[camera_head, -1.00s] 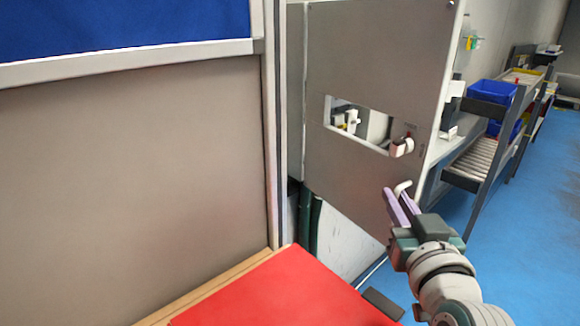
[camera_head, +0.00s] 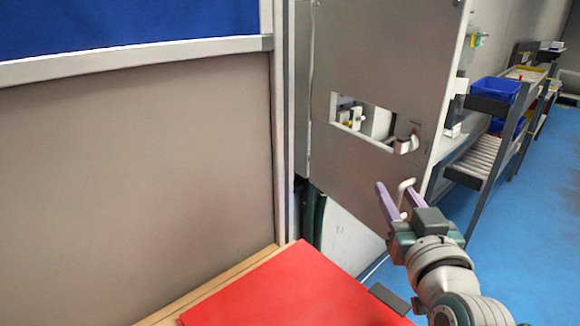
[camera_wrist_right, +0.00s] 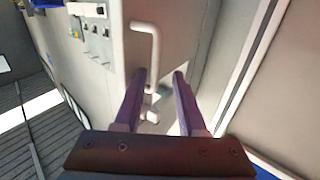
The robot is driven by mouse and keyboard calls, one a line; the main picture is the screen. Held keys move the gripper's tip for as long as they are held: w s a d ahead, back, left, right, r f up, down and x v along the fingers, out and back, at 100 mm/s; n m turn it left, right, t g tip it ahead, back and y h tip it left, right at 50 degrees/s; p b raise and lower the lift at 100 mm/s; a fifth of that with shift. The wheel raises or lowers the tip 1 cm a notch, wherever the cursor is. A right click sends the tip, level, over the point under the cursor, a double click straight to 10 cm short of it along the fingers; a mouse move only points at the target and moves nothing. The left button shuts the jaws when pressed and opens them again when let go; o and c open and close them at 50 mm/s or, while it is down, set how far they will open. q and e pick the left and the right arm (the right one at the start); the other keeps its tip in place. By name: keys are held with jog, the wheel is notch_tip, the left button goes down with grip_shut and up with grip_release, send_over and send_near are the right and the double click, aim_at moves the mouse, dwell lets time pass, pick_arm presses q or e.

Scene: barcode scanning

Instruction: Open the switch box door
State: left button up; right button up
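The switch box door (camera_head: 365,60) is a grey panel with a rectangular window in the head view. The window shows white parts inside, and a small knob sits at its right corner. The door's pale bent handle (camera_head: 405,190) is at its lower right. My right gripper (camera_head: 399,187) is open, its purple fingers spread at the handle. In the right wrist view, the upright handle (camera_wrist_right: 156,48) stands ahead of the fingers, its lower end showing between them. I cannot tell whether they touch it. My left gripper is not in view.
A red panel (camera_head: 290,290) lies at the bottom, beside a large beige wall panel (camera_head: 130,170). Roller racks with blue bins (camera_head: 494,88) stand at the right. Blue floor (camera_head: 520,240) is clear right of my right arm.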

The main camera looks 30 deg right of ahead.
jog(key=shift+s+r, duration=0.1)
jog(key=shift+s, duration=0.05)
jog(key=p+v, duration=0.3)
jog(key=v, duration=0.6)
jog(key=shift+s+a, duration=0.3)
